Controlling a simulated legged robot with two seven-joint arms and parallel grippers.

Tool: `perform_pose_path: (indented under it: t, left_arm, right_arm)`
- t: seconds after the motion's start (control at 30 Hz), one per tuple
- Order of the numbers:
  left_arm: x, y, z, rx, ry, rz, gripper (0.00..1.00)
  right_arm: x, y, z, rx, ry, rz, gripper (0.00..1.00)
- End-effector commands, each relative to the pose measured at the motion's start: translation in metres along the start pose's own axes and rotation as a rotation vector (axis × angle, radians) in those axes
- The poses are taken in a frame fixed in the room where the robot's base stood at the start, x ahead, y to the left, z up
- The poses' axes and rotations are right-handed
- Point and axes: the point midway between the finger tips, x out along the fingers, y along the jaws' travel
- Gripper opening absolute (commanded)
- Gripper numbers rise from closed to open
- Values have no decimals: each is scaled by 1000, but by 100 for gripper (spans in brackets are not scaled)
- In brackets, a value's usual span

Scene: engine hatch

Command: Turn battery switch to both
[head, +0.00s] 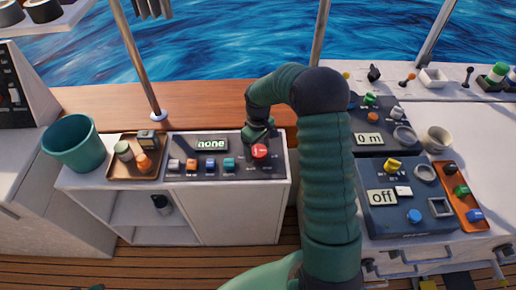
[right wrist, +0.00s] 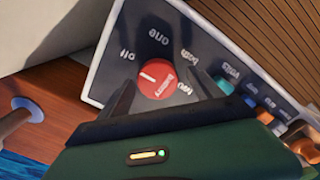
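The battery switch is a round red knob (head: 260,151) at the right end of the dark panel on the white console. It also shows in the right wrist view (right wrist: 157,79), ringed by the labels off, one, both and two. Its white mark appears to be on the side toward off. The panel's display (head: 211,144) reads "none". My right gripper (head: 259,136) is just behind the knob in the head view. In the right wrist view its fingers (right wrist: 164,88) are spread, one on each side of the knob, with nothing gripped. My left gripper is out of view.
Several coloured switches (head: 201,164) line the panel left of the knob. A brown tray (head: 124,171) with small items and a teal bucket (head: 71,146) stand further left. A blue panel (head: 385,222) reading "off" is at the right. My right arm hides the middle.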

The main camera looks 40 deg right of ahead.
Motion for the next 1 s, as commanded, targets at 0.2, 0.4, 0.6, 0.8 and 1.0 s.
perform_pose_path:
  t: [0.2, 0.4, 0.6, 0.8, 1.0]
  left_arm:
    - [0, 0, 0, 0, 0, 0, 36]
    - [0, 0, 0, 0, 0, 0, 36]
    - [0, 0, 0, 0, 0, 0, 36]
    - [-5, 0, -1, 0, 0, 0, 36]
    - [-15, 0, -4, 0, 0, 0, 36]
  right_arm:
    - [0, 0, 0, 1, -1, -1, 46]
    - [0, 1, 0, 1, -1, 0, 20]
    - [0, 1, 0, 5, -1, 0, 13]
    - [-1, 1, 1, 50, -2, 1, 13]
    - [-2, 1, 1, 162, -3, 1, 13]
